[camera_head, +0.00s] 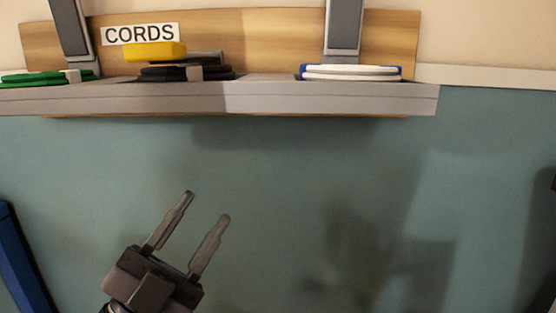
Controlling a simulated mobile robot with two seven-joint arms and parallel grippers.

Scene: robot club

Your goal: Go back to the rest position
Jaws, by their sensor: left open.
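My left gripper (207,204) is at the lower left of the head view, tilted with its two fingers pointing up and to the right. The fingers are apart, with nothing between them. It is below the shelf and apart from it, in front of the blue-green wall (300,170). My right gripper is out of the frame.
A grey-edged shelf (330,98) spans the top left and centre. It holds a green coil (35,78), a yellow item (155,52) on a black coil (160,73), and a white and blue coil (350,72). A "CORDS" label (140,34) is behind. A blue object (20,265) stands at the left edge.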

